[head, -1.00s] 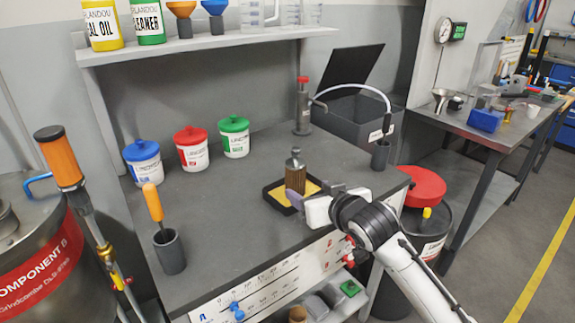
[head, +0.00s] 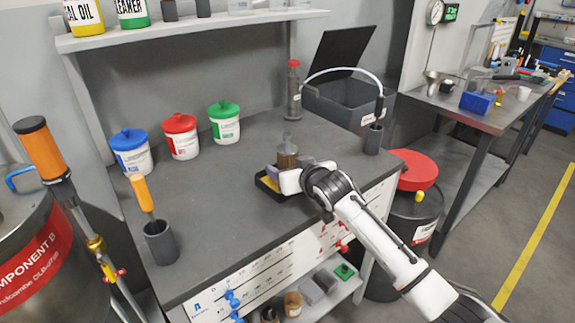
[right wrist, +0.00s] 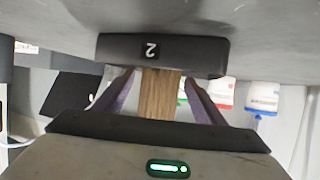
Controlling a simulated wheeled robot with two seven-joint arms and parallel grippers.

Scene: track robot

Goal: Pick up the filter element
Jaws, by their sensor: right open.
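My right gripper (head: 284,170) is at the filter element, low over the tray. Its fingers (right wrist: 162,104) are open, one on each side of the filter element, with small gaps visible. My left gripper is not in view.
Blue-, red- and green-lidded tubs (head: 180,137) stand at the back left. A grey cup (head: 160,242) with an orange-handled tool is front left. A dark open bin (head: 345,103) and a red-topped bottle (head: 293,90) are behind the tray.

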